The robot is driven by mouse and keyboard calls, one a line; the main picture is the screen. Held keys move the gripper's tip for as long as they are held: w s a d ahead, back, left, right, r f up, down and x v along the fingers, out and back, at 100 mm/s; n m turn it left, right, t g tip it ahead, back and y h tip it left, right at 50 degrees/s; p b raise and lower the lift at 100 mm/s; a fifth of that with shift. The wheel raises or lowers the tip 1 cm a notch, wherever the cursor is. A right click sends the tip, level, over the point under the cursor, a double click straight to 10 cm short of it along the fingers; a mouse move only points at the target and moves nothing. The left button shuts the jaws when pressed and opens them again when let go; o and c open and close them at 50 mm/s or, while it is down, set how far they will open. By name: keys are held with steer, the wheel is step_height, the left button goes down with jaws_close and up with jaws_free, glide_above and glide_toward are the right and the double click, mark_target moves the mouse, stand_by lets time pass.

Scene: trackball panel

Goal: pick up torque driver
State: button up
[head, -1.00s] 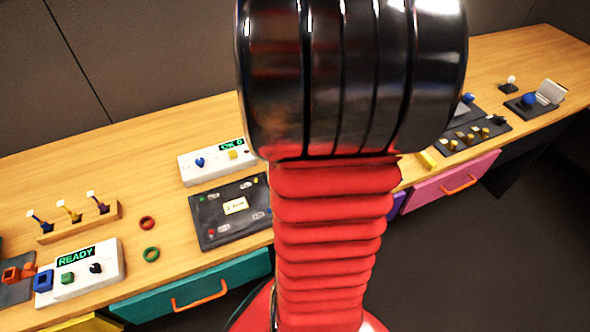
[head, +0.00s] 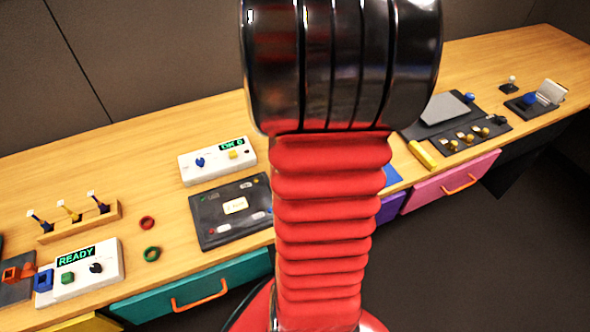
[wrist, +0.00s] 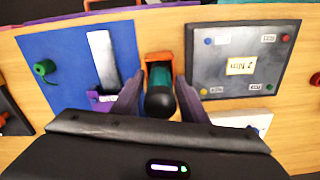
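What looks like the torque driver (wrist: 160,101) shows in the wrist view, with a black rounded end toward the camera and a teal body behind it. An orange piece (wrist: 158,57) frames its far end. My gripper (wrist: 160,80) has its two purple-grey fingers apart, one on each side of the driver. Narrow gaps seem to show beside it, so the fingers look open; contact is hard to judge. In the head view, my red and black arm hides the driver and the gripper.
A blue mat (wrist: 66,57) with a grey plate and purple piece lies left of the driver in the wrist view. A dark panel (wrist: 215,78) labelled 2 N·m lies right. In the head view, a rack (head: 80,222) and a white READY box (head: 88,270) stand at left.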

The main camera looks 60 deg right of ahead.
steer(key=c, duration=0.9)
step_height(320, 180, up, 10)
steer(key=shift+r, duration=0.1)
stand_by(0.8)
